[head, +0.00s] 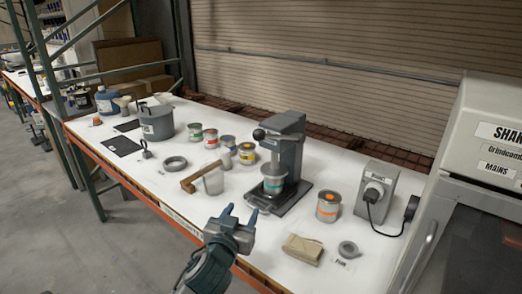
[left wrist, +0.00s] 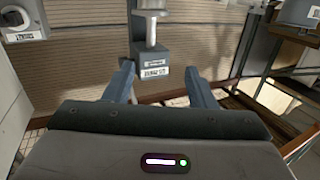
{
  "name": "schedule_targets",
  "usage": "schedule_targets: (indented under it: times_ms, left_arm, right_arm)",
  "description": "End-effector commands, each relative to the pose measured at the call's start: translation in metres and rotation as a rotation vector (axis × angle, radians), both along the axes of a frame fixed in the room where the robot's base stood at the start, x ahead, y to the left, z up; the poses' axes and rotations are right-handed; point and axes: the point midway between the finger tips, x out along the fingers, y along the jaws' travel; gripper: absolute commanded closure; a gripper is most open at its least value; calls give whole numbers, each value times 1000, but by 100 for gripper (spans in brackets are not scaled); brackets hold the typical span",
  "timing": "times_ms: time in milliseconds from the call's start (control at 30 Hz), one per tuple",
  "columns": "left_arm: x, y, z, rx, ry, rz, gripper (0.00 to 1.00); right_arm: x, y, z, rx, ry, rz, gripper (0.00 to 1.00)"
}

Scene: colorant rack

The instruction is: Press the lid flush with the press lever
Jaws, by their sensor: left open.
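The grey press (head: 288,150) stands upright on the white bench. Its press lever ends in a black round knob (head: 259,134) at the upper left of the press. A paint can (head: 274,186) with a coloured label stands on the press base under the head. Its lid is at the top of the can, but I cannot tell whether it sits flush. My left gripper (head: 240,211) is open and empty, in front of the press and apart from it. Its two fingers (left wrist: 160,85) also show spread in the left wrist view. My right gripper is not in view.
Another can (head: 328,206), a grey socket box (head: 376,190) and a folded brown cloth (head: 302,249) are to the right. Several small cans stand behind left.

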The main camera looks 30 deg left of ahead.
Motion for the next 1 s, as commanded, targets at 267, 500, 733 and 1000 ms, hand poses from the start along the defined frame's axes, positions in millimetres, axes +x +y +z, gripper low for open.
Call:
schedule_targets:
  times_ms: [267,500,733,1000]
  left_arm:
    - [4,-14,143,40,-436,-116,49]
    - [24,-11,164,38,-462,-127,49]
    - [65,-2,182,38,-460,-127,49]
    - [96,4,191,39,-459,-127,49]
  right_arm:
    - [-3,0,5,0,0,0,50]
    - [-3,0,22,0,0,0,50]
    - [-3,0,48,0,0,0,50]
    - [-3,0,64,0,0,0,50]
